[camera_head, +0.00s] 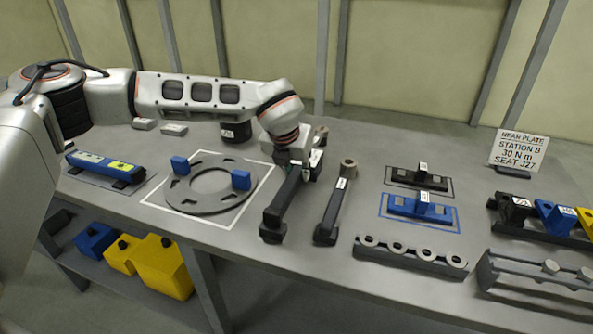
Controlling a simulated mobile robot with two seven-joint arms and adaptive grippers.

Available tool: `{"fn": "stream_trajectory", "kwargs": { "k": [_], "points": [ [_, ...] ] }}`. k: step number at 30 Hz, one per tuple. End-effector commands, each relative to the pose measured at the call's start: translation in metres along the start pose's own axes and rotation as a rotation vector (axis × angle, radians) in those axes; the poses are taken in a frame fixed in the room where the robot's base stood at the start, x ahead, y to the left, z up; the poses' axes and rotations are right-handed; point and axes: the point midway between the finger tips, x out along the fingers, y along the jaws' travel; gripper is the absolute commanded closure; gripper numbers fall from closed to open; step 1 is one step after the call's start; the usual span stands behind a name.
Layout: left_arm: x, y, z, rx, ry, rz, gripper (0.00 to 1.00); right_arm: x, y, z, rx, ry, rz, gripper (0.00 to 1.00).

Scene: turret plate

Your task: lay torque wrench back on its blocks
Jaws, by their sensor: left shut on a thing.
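My left gripper (293,157) reaches in from the left over the middle of the table and is shut on a long dark torque wrench (287,196). The wrench slants from a round far end, partly hidden behind my gripper, to a near end at a dark block (272,234). I cannot tell whether it touches that block or is slightly above it. Just to its right lies a similar dark wrench-like tool (337,204) with a round far end, a white label and a dark block at its near end. My right gripper is not in view.
Left of the wrench, a grey ring plate (211,206) with two blue blocks lies inside a white outline. A blue tool (105,165) lies further left. At right are a blue fixture (420,208), a rack of rings (410,256) and a sign (519,150).

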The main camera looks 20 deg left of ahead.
Motion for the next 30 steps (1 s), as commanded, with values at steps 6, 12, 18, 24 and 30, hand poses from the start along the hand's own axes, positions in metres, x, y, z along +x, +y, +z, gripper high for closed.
{"fn": "stream_trajectory", "kwargs": {
  "k": [6, 12, 18, 24, 30],
  "points": [
    [-0.001, -0.001, 0.003, 0.0, -0.008, -0.002, 1.0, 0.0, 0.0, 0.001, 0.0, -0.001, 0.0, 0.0],
    [-0.001, -0.001, 0.002, 0.0, -0.006, -0.002, 0.57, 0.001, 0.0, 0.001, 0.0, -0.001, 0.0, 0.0],
    [0.001, 0.0, 0.001, 0.0, -0.003, -0.001, 0.57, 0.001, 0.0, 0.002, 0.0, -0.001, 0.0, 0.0],
    [0.001, 0.0, -0.001, 0.0, 0.003, 0.001, 0.57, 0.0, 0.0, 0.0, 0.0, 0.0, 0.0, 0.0],
    [-0.012, 0.0, 0.006, -0.001, -0.001, 0.0, 0.57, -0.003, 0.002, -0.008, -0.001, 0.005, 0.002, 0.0]
  ]
}}
